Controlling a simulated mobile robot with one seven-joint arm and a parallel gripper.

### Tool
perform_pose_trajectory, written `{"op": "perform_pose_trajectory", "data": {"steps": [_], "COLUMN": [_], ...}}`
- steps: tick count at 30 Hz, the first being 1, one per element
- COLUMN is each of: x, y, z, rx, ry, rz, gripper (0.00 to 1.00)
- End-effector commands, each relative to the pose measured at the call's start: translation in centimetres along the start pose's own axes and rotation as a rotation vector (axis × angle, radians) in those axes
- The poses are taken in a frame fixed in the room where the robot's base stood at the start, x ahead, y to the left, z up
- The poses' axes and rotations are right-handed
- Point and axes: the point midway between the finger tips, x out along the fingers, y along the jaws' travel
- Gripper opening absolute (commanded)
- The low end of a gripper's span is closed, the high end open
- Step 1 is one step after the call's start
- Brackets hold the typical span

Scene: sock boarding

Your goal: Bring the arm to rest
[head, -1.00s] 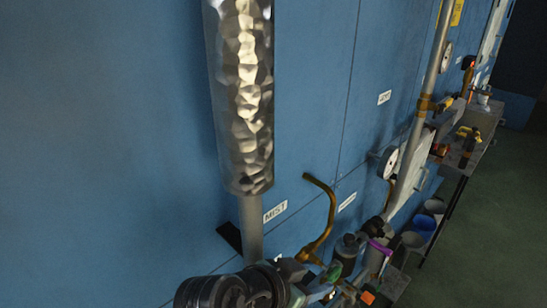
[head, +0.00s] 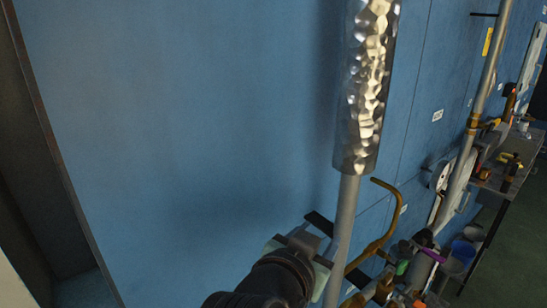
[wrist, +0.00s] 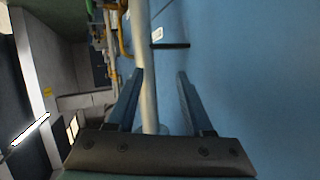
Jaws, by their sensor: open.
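My gripper (wrist: 160,74) shows in the wrist view with its two dark blue fingers apart and nothing held between them. A grey vertical pipe (wrist: 145,70) passes up the picture behind the gap between the fingers; I cannot tell how far beyond them it is. In the head view my dark arm reaches in from the bottom, and its end is close to the lower part of the pipe (head: 343,220). The fingers are not clear there. A hammered, shiny metal sleeve (head: 366,90) wraps the pipe above.
A blue panelled wall (head: 180,130) stands behind, bare on the left. A bent brass pipe (head: 387,225) is right of the grey pipe. Tools and containers, including a blue bucket (head: 462,252), crowd the lower right. A shelf (head: 500,178) with tools is farther back.

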Motion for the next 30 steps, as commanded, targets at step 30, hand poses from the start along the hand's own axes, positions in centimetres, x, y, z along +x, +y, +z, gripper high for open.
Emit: {"op": "perform_pose_trajectory", "data": {"steps": [30], "x": [-24.5], "y": [-4.1], "z": [-22.3], "rx": [-0.048], "ry": [1.112], "rz": [-0.566], "gripper": [0.51]}}
